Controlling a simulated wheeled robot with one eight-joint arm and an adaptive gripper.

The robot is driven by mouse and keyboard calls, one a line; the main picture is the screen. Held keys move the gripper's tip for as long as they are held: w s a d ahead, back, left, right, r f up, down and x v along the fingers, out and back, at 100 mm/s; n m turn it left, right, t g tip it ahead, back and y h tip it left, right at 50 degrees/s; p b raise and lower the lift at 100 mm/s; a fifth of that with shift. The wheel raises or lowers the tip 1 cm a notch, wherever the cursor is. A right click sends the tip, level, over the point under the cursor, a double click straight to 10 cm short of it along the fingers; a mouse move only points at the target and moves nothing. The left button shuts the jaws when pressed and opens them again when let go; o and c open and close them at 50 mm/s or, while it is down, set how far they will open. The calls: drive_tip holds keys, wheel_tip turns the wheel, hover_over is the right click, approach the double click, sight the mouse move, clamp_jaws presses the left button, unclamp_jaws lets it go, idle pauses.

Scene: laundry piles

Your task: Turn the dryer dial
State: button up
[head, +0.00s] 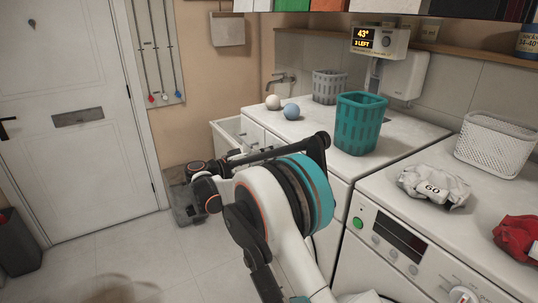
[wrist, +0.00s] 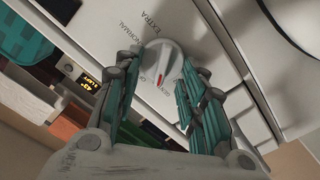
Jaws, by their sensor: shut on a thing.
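The dryer dial (wrist: 162,62) is a round light-grey knob with a raised bar and a red mark, on a white panel in the wrist view. The labels EXTRA and NORMAL stand beside it. The red mark points to the lower side of the picture, near small lettering that I cannot read surely. My gripper (wrist: 158,70) has its two teal-padded fingers on either side of the dial and is shut on it. In the head view my arm covers the front of the left machine (head: 410,124), and I cannot make out the fingertips or this dial there.
A teal basket (head: 361,125), a grey basket (head: 328,87) and two balls (head: 291,111) stand on the left machine. The right machine (head: 370,180) carries a grey cloth (head: 433,187), a red cloth (head: 519,236) and a white basket (head: 497,144). Floor (head: 110,260) is open at left.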

drive_tip(key=shift+n, duration=0.5)
drive_tip(key=o, duration=1)
drive_tip(key=shift+a, duration=0.15)
drive_tip(key=v, duration=1.1)
drive_tip(key=shift+s+a, duration=0.25)
drive_tip(key=shift+a, duration=0.05)
